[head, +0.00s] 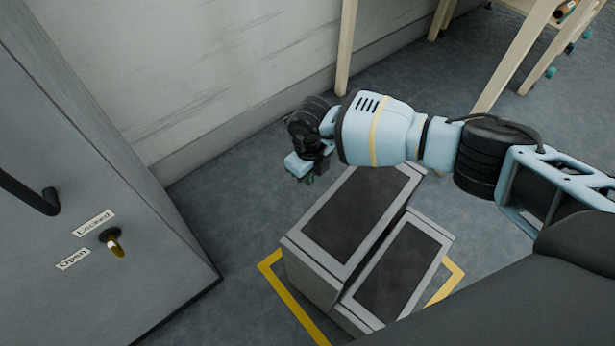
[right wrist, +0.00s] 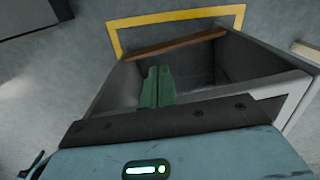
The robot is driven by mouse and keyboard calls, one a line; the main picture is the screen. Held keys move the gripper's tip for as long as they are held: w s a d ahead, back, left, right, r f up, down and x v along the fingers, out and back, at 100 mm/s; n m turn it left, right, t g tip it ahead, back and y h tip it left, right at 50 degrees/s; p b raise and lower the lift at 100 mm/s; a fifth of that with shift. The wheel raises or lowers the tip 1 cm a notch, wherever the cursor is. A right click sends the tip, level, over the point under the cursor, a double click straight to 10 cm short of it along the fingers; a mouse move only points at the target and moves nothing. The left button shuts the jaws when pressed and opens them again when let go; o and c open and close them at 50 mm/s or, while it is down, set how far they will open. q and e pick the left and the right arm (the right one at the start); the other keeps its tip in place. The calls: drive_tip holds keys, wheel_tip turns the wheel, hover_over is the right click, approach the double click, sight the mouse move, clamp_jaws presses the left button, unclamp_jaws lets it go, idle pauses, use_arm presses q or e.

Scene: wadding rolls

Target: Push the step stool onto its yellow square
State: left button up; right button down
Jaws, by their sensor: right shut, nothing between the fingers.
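The step stool (head: 343,221) is grey with two dark treads. In the head view it stands partly inside the yellow square (head: 292,303), with its far end reaching up past the visible corners of the outline. My right gripper (head: 307,178) is shut and empty, beside the stool's far left end. In the right wrist view its green fingers (right wrist: 157,88) are together in front of the stool's hollow side (right wrist: 215,68); I cannot tell whether they touch it. A yellow line (right wrist: 180,17) shows beyond the stool there. My left gripper is not in view.
A grey cabinet (head: 90,190) with a black handle and a key lock stands at the left. A pale wall (head: 190,75) runs behind. Wooden table legs (head: 515,62) stand at the top right. Grey floor (head: 235,200) is clear between cabinet and stool.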

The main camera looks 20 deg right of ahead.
wheel_tip(320, 180, up, 10)
drive_tip(key=p, duration=0.3)
drive_tip(key=shift+s+f, duration=0.1)
drive_tip(key=shift+s, duration=0.05)
